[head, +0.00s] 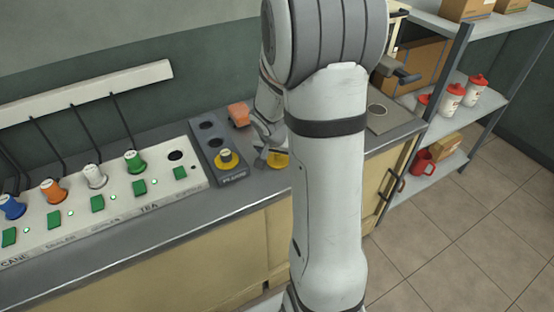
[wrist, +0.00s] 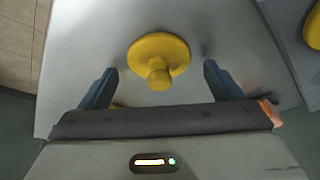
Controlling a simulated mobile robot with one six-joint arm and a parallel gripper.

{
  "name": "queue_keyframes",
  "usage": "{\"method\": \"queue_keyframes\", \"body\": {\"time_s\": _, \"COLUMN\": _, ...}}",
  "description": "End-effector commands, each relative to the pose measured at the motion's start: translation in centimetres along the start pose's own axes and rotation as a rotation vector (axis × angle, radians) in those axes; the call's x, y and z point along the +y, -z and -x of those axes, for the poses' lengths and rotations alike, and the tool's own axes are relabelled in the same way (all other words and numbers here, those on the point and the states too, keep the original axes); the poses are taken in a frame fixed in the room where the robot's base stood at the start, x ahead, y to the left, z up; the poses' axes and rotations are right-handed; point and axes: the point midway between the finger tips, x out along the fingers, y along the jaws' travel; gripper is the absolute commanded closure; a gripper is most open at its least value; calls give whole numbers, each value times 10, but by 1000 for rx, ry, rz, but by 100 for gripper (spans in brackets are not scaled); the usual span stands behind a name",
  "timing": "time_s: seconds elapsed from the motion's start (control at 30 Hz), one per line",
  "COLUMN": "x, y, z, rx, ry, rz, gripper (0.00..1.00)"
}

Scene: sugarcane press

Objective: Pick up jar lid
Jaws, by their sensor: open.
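A round yellow lid with a knob (wrist: 158,52) lies on the grey counter in the wrist view. It is between and a little beyond the fingertips, with gaps on both sides. I take it to be the jar lid. In the head view a yellow piece, likely the same lid (head: 279,161), shows beside my gripper, partly hidden by my arm. My gripper (wrist: 160,72) is open and empty, its two blue fingers spread either side of the knob. In the head view my gripper (head: 264,154) is small and partly covered.
A dark panel (head: 215,172) left of my gripper holds another yellow knobbed piece (head: 227,159). An orange object (head: 239,114) stands behind it. A white panel (head: 110,212) with several coloured plugs and green switches lies further left. A shelf (head: 440,100) with jars stands right.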

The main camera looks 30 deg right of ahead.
Motion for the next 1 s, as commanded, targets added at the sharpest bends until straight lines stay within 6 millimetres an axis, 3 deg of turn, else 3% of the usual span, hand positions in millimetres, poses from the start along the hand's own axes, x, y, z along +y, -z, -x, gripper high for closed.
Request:
{"method": "queue_keyframes", "body": {"time_s": 0.07, "x": 0, "y": 0, "z": 0, "rx": 0, "ry": 0, "rz": 0, "gripper": 15}}
{"method": "queue_keyframes", "body": {"time_s": 0.6, "x": -1, "y": 0, "z": 0, "rx": 0, "ry": 0, "rz": 2, "gripper": 59}}
{"method": "queue_keyframes", "body": {"time_s": 0.87, "x": -1, "y": 1, "z": 3, "rx": 1, "ry": 1, "rz": 2, "gripper": 61}}
{"method": "queue_keyframes", "body": {"time_s": 1.0, "x": -1, "y": 8, "z": 19, "rx": 3, "ry": 1, "rz": 1, "gripper": 61}}
